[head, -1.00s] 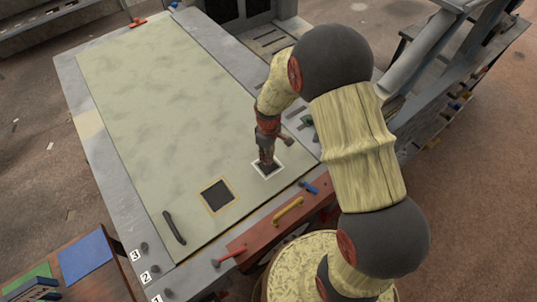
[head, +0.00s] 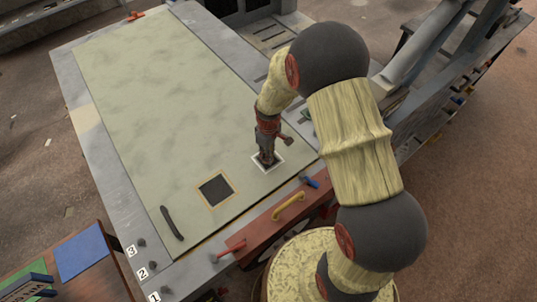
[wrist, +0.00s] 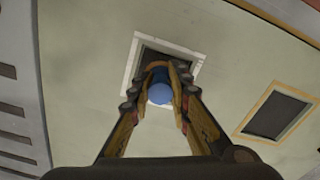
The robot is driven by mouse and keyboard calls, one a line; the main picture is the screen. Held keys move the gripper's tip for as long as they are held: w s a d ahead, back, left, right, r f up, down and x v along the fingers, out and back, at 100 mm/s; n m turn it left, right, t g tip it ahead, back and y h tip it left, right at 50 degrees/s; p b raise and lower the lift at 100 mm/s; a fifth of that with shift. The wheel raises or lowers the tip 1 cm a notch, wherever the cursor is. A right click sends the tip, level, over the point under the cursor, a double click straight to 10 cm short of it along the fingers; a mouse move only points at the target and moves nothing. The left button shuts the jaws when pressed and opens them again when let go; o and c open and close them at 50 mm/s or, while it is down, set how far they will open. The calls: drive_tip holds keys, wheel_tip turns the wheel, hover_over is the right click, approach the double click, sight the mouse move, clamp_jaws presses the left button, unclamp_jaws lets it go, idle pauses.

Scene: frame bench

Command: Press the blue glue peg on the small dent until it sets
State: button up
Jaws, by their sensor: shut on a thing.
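My gripper (head: 265,160) points down over the white-framed dark square (head: 281,163) on the pale green panel. In the wrist view its two fingers (wrist: 160,82) are closed around the blue glue peg (wrist: 160,93), whose rounded blue end faces the camera. The peg's far end is hidden between the fingers, so I cannot tell whether it touches the surface. An orange curved edge (wrist: 156,65) shows just beyond the fingertips, inside the white frame. The small dent itself cannot be made out.
A tan-framed dark square (head: 215,191) lies left of my gripper, with a black curved handle (head: 171,222) beyond. A red tray (head: 262,233) along the panel's near edge holds red, yellow and blue tools. The panel's far part is clear.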

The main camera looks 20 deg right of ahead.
drive_tip(key=shift+f, duration=0.4)
idle(0.5)
idle(1.4)
drive_tip(key=o, duration=1)
drive_tip(key=shift+o, duration=0.2)
wheel_tip(320, 180, up, 12)
